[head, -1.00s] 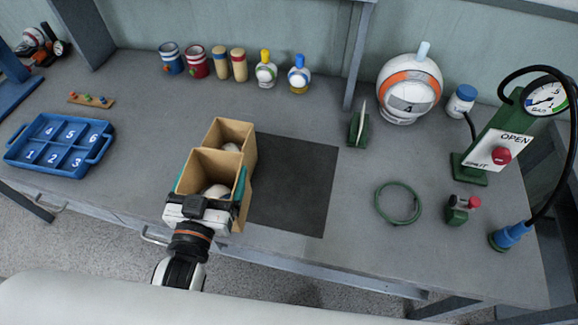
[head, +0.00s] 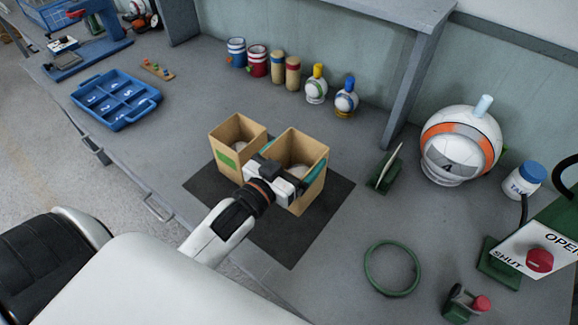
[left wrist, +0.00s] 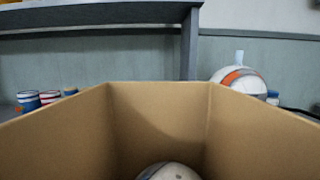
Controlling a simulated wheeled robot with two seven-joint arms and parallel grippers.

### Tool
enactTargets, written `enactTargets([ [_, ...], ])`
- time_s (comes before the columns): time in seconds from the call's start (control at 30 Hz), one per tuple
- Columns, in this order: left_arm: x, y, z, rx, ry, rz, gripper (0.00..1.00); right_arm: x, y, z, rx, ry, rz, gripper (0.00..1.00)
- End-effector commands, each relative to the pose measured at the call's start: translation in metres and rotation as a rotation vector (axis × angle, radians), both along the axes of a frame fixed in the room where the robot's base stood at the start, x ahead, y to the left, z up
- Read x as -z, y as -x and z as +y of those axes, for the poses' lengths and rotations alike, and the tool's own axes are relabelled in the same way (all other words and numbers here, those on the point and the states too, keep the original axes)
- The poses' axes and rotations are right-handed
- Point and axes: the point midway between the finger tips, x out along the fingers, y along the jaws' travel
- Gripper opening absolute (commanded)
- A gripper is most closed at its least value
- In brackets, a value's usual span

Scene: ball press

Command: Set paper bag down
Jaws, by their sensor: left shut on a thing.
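My left gripper (head: 288,164) is shut on an open-topped brown paper bag (head: 312,157), its teal fingers on two opposite sides. The bag is upright over the dark mat (head: 285,245); I cannot tell whether its bottom touches the mat. A pale ball lies inside it. The left wrist view shows the bag's inner walls (left wrist: 160,115) and the top of the ball (left wrist: 170,172). My right gripper is out of view.
A blue numbered tray (head: 117,98) is at the left. Paint cans, tubes and two small round bottles line the back. A green stand (head: 386,172), a large white-orange ball (head: 460,147) and a green ring (head: 392,268) are at the right. The mat's front part is clear.

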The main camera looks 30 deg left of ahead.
Motion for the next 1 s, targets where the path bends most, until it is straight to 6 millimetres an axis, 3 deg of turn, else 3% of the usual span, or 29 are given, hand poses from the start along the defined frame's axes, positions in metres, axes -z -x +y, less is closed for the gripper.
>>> enactTargets([
  [0.4,0.048,0.0,0.0,-0.001,0.001,0.0,0.62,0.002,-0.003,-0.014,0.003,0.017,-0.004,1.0],
  [0.77,0.052,0.0,0.0,0.0,0.001,-0.002,0.62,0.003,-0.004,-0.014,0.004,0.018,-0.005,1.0],
  [0.8,0.053,0.0,0.0,0.0,0.001,-0.002,0.96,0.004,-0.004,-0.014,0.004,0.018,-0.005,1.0],
  [0.83,0.052,0.0,0.0,0.0,0.001,-0.002,1.0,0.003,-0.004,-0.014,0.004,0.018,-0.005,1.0],
  [1.0,0.052,0.0,0.0,0.0,0.0,-0.001,1.0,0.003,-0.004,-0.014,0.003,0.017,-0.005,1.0],
])
